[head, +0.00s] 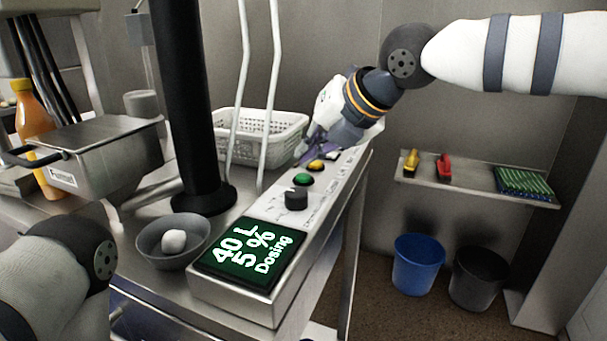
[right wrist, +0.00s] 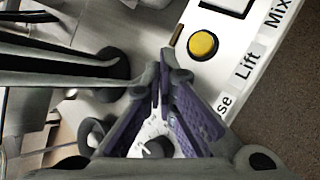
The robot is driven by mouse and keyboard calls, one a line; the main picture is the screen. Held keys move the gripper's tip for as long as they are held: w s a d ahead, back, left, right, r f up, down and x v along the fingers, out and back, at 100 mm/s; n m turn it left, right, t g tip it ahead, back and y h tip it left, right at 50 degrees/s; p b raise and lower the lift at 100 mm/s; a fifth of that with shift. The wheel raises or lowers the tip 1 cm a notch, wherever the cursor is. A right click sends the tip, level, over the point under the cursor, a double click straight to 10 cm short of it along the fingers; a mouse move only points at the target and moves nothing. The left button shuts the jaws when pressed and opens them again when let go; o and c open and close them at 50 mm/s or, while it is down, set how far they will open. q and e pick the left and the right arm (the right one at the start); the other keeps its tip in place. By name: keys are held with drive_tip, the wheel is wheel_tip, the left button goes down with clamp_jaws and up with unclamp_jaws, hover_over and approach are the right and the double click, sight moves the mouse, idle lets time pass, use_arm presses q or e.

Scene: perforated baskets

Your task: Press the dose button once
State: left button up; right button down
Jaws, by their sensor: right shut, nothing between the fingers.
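Behind the display sit a black knob (head: 296,198), a green button (head: 303,180) and a yellow button (head: 316,166). My right gripper (head: 303,160) is shut and empty, low over the panel near these buttons. In the right wrist view, the gripper (right wrist: 165,75) hides the green button and part of a label ending in "se". The yellow button (right wrist: 202,44) shows clear of the fingers beside "Lift". Whether the fingertips touch the panel, I cannot tell.
A black column (head: 180,100) and pale bent tubes (head: 270,90) rise left of the panel. A grey bowl (head: 168,258) holding a white ball stands beside the display. A white perforated basket (head: 262,130) is behind. Blue (head: 417,265) and dark bins stand on the floor at right.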

sight(308, 175)
drive_tip(key=shift+r, duration=2.5)
